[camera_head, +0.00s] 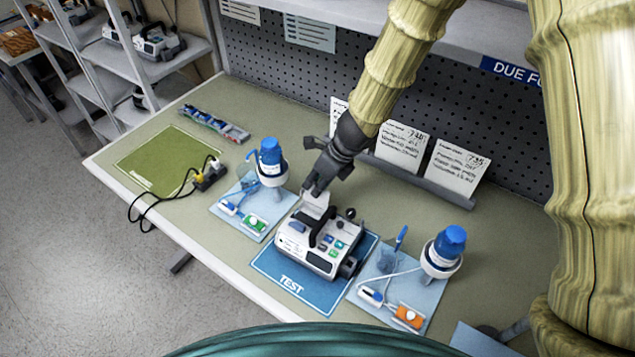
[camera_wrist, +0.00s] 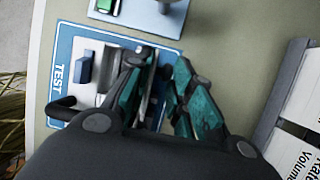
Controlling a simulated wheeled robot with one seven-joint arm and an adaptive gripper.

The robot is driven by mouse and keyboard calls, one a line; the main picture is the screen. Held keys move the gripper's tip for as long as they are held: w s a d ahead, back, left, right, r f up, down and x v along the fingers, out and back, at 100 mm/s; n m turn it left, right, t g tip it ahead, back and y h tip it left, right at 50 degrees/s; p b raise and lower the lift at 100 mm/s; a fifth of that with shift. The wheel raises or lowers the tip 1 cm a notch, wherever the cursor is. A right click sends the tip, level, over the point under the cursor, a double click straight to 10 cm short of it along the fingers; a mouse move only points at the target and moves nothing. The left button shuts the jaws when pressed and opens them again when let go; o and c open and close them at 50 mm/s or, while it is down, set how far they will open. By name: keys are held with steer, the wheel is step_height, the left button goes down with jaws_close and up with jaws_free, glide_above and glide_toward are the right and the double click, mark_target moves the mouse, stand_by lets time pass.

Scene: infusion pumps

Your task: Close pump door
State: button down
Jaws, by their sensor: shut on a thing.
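The white and grey infusion pump (camera_head: 292,243) stands on the blue TEST mat (camera_head: 268,268), with a dark handle across its top. Its light-coloured door (camera_head: 314,205) appears raised at the pump's back edge. My gripper (camera_head: 312,188) reaches down from behind and is shut on the upper part of the door. In the wrist view, my gripper's teal-padded fingers (camera_wrist: 160,88) are beside the pump (camera_wrist: 88,72); they hide much of the door, and the exact contact is hard to see.
Blue-capped bottles (camera_head: 271,160) (camera_head: 447,246) stand on light blue mats either side of the pump. A green mat (camera_head: 160,160) with a black cable (camera_head: 145,213) lies at left. A card rail (camera_head: 425,180) and pegboard (camera_head: 480,130) are behind.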

mark_target(308, 196)
steer(key=shift+s+a+f+t+h+b, duration=0.1)
steer(key=shift+s+a+t+h+b, duration=0.2)
steer(key=shift+b, duration=1.15)
steer(key=shift+s+d+f+t+h+b, duration=0.1)
steer(key=shift+s+t+b, duration=0.25)
steer(key=shift+b, duration=1.05)
steer(key=t+b, duration=0.1)
steer(key=b, duration=0.1)
steer(key=shift+s+a+b, duration=0.15)
steer(key=shift+a+b, duration=0.05)
steer(key=shift+b, duration=0.2)
steer(key=t+h+b, duration=0.1)
steer(key=b, duration=0.2)
steer(key=s+a+n+t+h+b, duration=0.1)
steer(key=b, duration=0.3)
steer(key=shift+s+f+b, duration=0.15)
steer(key=shift+s+b, duration=0.1)
steer(key=shift+b, duration=0.05)
steer(key=t+b, duration=0.1)
steer(key=b, duration=0.2)
steer(key=s+a+t+h+b, duration=0.1)
steer(key=b, duration=0.2)
steer(key=s+f+n+t+h+b, duration=0.1)
steer(key=t+b, duration=0.1)
steer(key=b, duration=0.1)
steer(key=shift+a, duration=0.25)
steer(key=shift+s+a+t+h+b, duration=0.25)
steer(key=shift+t+b, duration=0.3)
steer(key=shift+b, duration=0.6)
